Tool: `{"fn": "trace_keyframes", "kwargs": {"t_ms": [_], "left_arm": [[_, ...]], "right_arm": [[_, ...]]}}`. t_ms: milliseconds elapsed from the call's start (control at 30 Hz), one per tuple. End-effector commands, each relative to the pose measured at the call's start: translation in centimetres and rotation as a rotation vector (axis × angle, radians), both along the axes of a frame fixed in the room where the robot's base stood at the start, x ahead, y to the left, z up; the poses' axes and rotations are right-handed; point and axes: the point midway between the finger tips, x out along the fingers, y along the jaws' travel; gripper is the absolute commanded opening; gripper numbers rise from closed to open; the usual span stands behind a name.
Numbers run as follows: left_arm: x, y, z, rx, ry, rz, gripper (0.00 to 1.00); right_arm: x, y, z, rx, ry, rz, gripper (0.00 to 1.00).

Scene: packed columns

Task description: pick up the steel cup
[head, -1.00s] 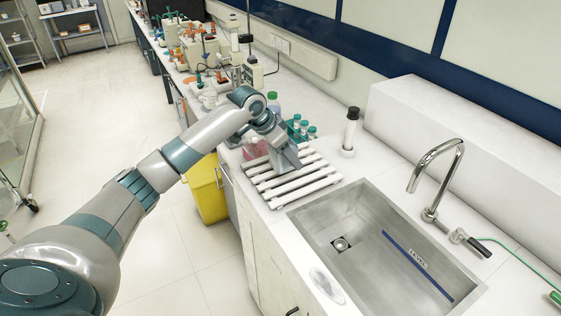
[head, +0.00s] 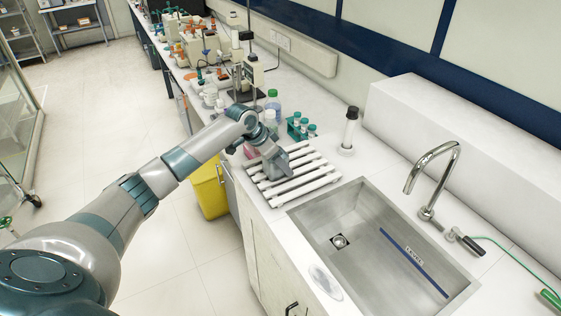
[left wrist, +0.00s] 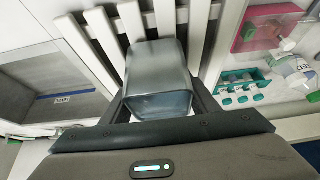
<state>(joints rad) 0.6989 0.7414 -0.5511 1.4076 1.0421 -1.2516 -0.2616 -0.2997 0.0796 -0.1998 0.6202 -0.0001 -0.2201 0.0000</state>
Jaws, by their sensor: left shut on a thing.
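The steel cup (left wrist: 158,75) is a smooth grey metal vessel in the left wrist view. It sits between the two dark fingers of my left gripper (head: 279,163), which is shut on it. The white slatted rack (head: 308,187) lies beside the sink, and its slats show behind the cup in the left wrist view (left wrist: 97,35). In the head view the gripper is low over the rack and largely hides the cup. I cannot tell whether the cup touches the slats. My right gripper is not in view.
The steel sink (head: 362,275) with a curved tap (head: 432,170) lies right of the rack. A teal tube rack (head: 299,128), bottles (head: 272,103) and a black-capped cylinder (head: 349,128) stand behind. A yellow bin (head: 208,188) is on the floor below.

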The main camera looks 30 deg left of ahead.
Motion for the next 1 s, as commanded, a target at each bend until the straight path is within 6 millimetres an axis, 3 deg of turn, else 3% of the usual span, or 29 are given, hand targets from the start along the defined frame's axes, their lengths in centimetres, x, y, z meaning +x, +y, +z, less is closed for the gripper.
{"fn": "trace_keyframes", "kwargs": {"t_ms": [467, 500, 567, 1000], "left_arm": [[0.06, 0.02, -0.82, -0.001, -0.003, 0.001, 0.13], [0.00, 0.03, -1.00, 0.000, -0.001, 0.001, 0.57], [0.00, 0.02, -0.96, 0.000, -0.001, 0.001, 0.71], [-0.03, 0.07, -0.60, 0.000, -0.002, 0.000, 0.73]], "right_arm": [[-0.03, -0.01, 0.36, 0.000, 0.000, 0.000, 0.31], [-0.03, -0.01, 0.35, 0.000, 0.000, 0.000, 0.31], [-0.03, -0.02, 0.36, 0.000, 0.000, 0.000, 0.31], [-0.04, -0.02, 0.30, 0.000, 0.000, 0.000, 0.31]]}}
